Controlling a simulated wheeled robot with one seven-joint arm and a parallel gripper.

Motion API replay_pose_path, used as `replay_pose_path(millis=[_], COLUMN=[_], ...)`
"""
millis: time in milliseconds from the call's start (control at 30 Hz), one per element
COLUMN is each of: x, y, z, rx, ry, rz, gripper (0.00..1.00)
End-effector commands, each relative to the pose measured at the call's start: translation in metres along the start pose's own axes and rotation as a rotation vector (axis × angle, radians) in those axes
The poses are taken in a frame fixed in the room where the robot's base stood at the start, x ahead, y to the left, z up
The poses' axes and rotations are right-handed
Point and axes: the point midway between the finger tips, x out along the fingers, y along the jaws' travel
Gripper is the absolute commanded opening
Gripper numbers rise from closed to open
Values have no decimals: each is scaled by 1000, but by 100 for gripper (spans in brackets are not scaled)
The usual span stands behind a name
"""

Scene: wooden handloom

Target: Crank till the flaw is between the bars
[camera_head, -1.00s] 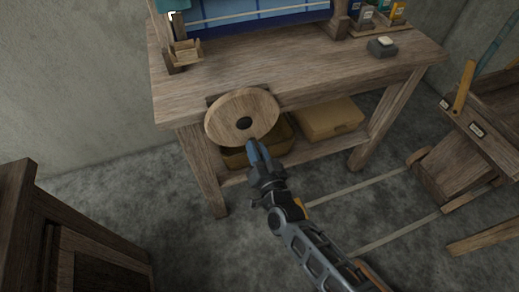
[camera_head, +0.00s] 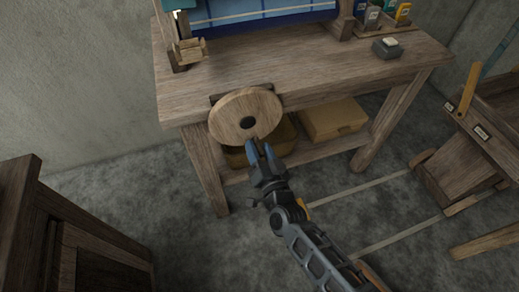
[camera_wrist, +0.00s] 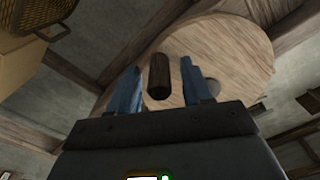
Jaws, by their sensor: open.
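My gripper (camera_head: 261,147) is at the wheel's lower edge. Its blue fingers (camera_wrist: 160,88) are open, one on each side of the peg, with gaps showing. The blue cloth (camera_head: 250,10) on the loom is cut off at the top, with a pale bar (camera_head: 255,17) across it. No flaw is visible.
Boxes (camera_head: 333,118) sit on the shelf below. A dark cabinet (camera_head: 60,230) stands at lower left, a wooden bench frame (camera_head: 460,165) at right.

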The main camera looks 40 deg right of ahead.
Motion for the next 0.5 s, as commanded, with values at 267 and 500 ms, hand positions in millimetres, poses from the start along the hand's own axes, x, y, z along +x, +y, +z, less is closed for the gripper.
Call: replay_pose_path(millis=[267, 500], x=[-37, -70], y=[0, 0], z=[2, 1], rx=[1, 0], ry=[-3, -2], rz=[1, 1], gripper=[49, 49])
